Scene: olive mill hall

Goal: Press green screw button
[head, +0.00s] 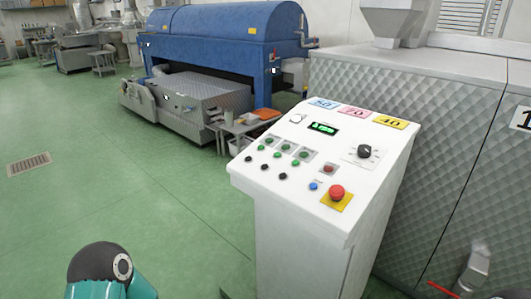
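A white control panel (333,232) with a sloping top stands right of the middle in the head view. Several small green buttons sit on its left half, among them one in the upper row (303,154) and one in the row in front (277,155). Labels are too small to read, so I cannot tell which is the screw button. Black knobs (265,168) line the panel's left edge. Neither of my grippers is in view; only a teal and black part of my arm shows at the bottom left.
A red mushroom button (337,192) on a yellow plate, a blue button (313,187) and a black rotary knob (364,151) sit on the panel. A quilted metal machine (440,120) stands close behind right. The green floor (130,200) to the left is clear.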

